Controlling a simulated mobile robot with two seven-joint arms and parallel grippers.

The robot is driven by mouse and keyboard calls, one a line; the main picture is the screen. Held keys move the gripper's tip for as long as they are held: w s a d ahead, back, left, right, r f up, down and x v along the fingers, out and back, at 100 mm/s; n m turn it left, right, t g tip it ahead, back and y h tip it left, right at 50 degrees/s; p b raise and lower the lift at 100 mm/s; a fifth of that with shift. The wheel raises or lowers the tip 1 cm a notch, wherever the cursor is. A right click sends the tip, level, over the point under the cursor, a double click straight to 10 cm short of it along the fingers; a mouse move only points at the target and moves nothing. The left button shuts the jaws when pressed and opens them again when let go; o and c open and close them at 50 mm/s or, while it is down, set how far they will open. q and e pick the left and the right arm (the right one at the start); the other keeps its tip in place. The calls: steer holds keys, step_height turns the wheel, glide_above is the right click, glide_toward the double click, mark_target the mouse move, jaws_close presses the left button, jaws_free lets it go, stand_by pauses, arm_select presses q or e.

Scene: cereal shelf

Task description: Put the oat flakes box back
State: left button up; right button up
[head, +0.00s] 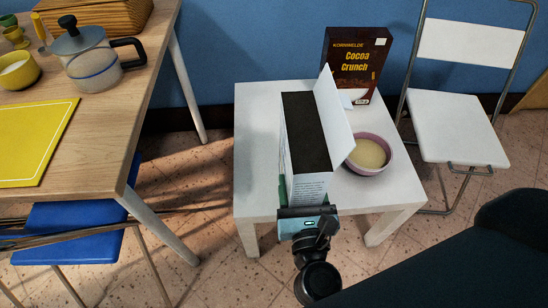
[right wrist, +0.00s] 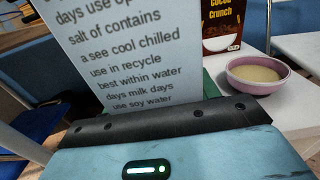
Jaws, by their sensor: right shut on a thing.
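An open-topped white box (head: 306,185) with a dark interior and a raised flap is in the middle of the head view, over the white table (head: 257,150). I take it for the oat flakes box; its front label is hidden. Its printed side panel (right wrist: 125,50) fills the upper left of the right wrist view. My right gripper (head: 307,212) is shut on the near end of the box. I cannot tell whether the box touches the table. My left gripper is not in view.
A Cocoa Crunch box (head: 356,62) stands at the back of the white table. A purple bowl (head: 368,154) of pale food sits right beside the held box. A white folding chair (head: 455,128) stands right. A wooden table (head: 110,120) with a pot (head: 92,62) is left. The white table's left part is bare.

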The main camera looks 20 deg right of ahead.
steer(key=w+f+b, duration=0.1)
steer(key=w+f, duration=0.1)
steer(key=w, duration=0.6)
steer(key=w+f+b, duration=0.2)
steer(key=w+f, duration=0.1)
steer(key=w, duration=0.5)
steer(key=shift+d, duration=0.4)
steer(key=shift+s, duration=0.1)
steer(key=shift+f+b, duration=0.1)
steer(key=shift+b, duration=0.2)
steer(key=o, duration=1.3)
steer(key=p+v, duration=0.1)
steer(key=v, duration=1.1)
